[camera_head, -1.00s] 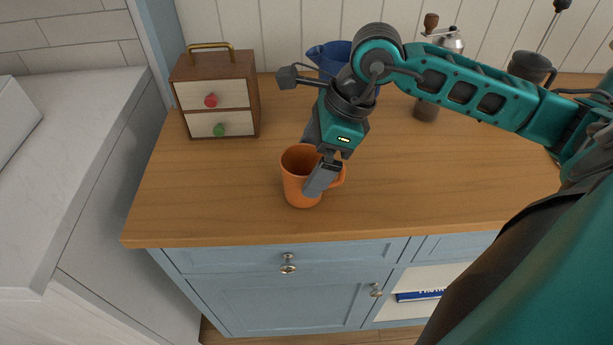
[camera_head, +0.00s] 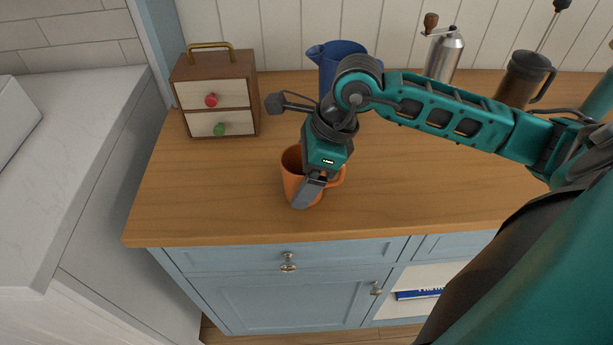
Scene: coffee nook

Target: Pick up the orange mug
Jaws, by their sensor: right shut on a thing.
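The orange mug (camera_head: 292,170) stands upright on the wooden counter, near its front edge, with its handle to the right. My right gripper (camera_head: 312,190) reaches down over the mug's right side and is shut on it. One finger shows in front of the mug's wall; the other finger and part of the rim are hidden behind the gripper. The mug appears to rest on the counter. My left gripper does not show.
A small wooden drawer box (camera_head: 250,103) with red and green knobs stands at the back left. A blue pitcher (camera_head: 331,62), a metal grinder (camera_head: 444,58) and a dark brown mug-like vessel (camera_head: 522,80) stand along the back. The counter (camera_head: 210,190) is clear left of the mug.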

